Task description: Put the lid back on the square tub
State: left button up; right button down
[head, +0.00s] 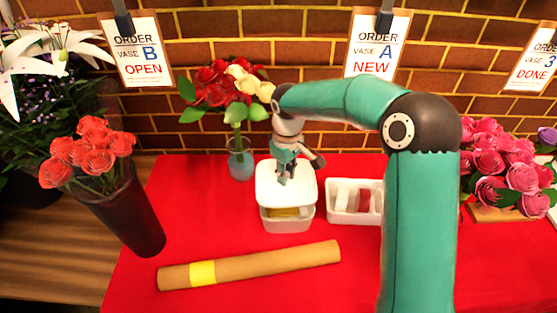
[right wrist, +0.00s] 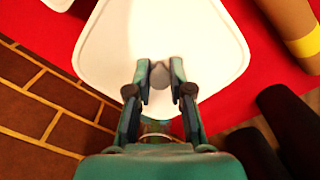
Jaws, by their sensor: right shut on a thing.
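The white square lid (head: 268,190) is held level over the white square tub (head: 288,226). Something yellow shows in the gap between the lid's front edge and the tub's rim, so the lid looks a little raised. The lid hides most of the tub's opening. My right gripper (head: 287,176) points down with its fingers shut on the lid's knob. In the right wrist view the lid (right wrist: 160,40) fills the upper middle, and the gripper (right wrist: 160,80) has the grey knob between its fingertips. The tub is hidden there. My left gripper is not in view.
A white divided tray (head: 342,217) stands just right of the tub. A brown tube (head: 270,265) with a yellow band lies in front. A glass vase (head: 241,165) with red and cream flowers stands behind left. A dark vase (head: 130,215) of coral roses stands left.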

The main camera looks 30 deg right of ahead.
jog(key=shift+w+f, duration=0.1)
jog(key=shift+f, duration=0.05)
jog(key=shift+s+d+f+b, duration=0.15)
jog(key=shift+s+f+b, duration=0.05)
jog(key=shift+f+b, duration=0.2)
notch_tip(320, 180, down, 2)
jog(key=shift+w+f+b, duration=0.15)
jog(key=shift+b, duration=0.8)
jog(key=shift+f+b, duration=1.05)
jog(key=shift+f, duration=0.4)
jog(key=shift+r, duration=0.1)
dwell(0.4)
jog(key=c, duration=1)
grip_release()
